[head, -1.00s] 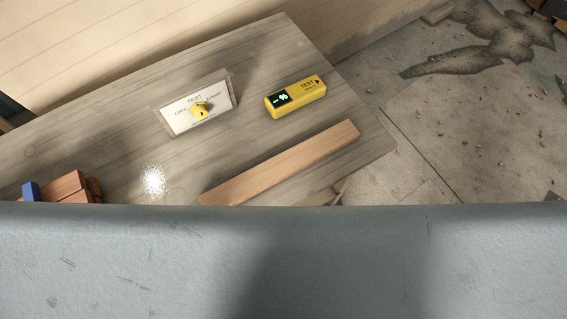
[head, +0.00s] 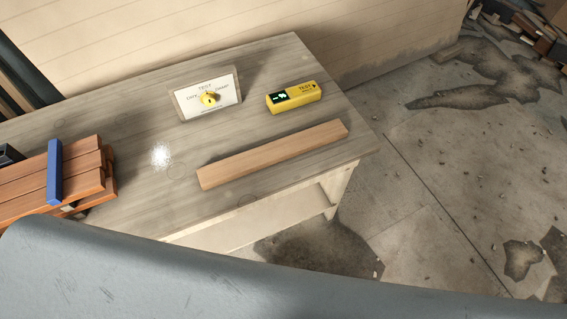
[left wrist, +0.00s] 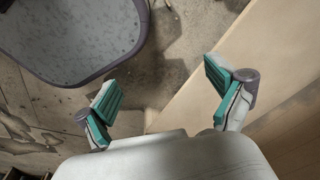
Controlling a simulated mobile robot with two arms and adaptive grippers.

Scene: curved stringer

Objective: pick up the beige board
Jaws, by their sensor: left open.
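In the head view the beige board (head: 273,154) lies flat on the wooden table (head: 133,200), along its front right part. It is a long, plain wooden bar, and nothing touches it. My left gripper (left wrist: 165,85) shows only in the left wrist view. Its two teal-padded fingers are wide apart with nothing between them. That view shows concrete floor and a pale panel beyond the fingers, and not the board. How far the gripper is from the board cannot be told. My right gripper is in neither view.
A yellow meter (head: 294,97) and a framed card (head: 207,93) with a small yellow item lie behind the board. Reddish-brown planks (head: 82,178) with a blue strap (head: 54,172) sit at the table's left. A pale wall stands behind the table. Concrete floor is open to the right.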

